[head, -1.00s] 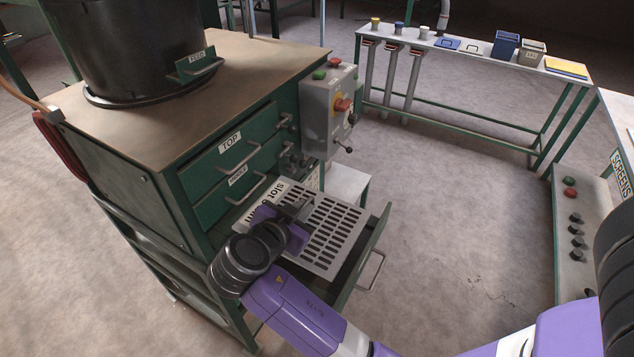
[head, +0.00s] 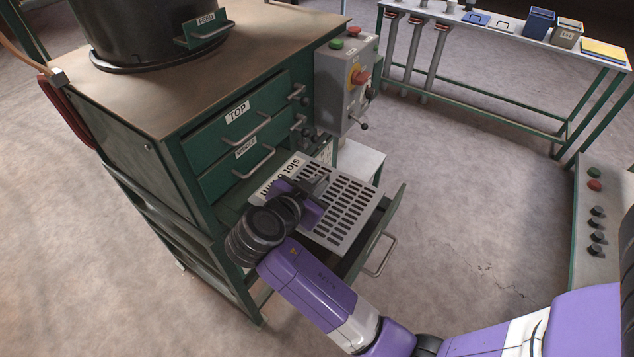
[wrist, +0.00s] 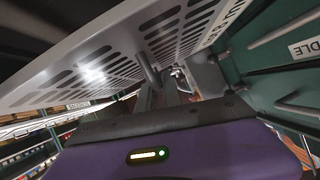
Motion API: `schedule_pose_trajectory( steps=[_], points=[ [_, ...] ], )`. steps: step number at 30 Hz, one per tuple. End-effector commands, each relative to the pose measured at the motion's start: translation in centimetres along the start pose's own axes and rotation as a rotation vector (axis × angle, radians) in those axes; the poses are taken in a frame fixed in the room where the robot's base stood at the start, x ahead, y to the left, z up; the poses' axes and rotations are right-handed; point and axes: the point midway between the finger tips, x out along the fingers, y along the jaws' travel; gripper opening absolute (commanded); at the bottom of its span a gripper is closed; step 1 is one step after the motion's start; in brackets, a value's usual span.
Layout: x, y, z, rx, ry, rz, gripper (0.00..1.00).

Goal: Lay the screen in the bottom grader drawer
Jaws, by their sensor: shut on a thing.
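The screen (head: 351,210) is a pale grey slotted plate with a "slot" label on its left end. My gripper (head: 316,186) is shut on the screen. In the wrist view the screen (wrist: 125,58) spans the upper left, with the gripper fingers (wrist: 162,90) at its near edge. The screen is over the open bottom drawer (head: 389,232), a little tilted in the picture. The drawer is pulled out, with its front and handle to the right. My wrist and arm hide its near side. I cannot tell whether the screen touches the drawer.
The closed top drawer (head: 242,120) and middle drawer (head: 240,165) are above, in the green cabinet. A grey control box (head: 345,85) with a red knob is fixed beside them. A bench (head: 490,50) with bins stands behind. A button panel (head: 597,225) is at the right.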

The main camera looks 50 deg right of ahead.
Motion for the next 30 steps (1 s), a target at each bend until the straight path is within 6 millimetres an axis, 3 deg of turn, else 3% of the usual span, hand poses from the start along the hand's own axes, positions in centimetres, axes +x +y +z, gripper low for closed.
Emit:
schedule_pose_trajectory(
  steps=[30],
  points=[
    [2.9, 1.6, 5.5, 0.002, 0.002, -0.002, 0.0]
  ],
)
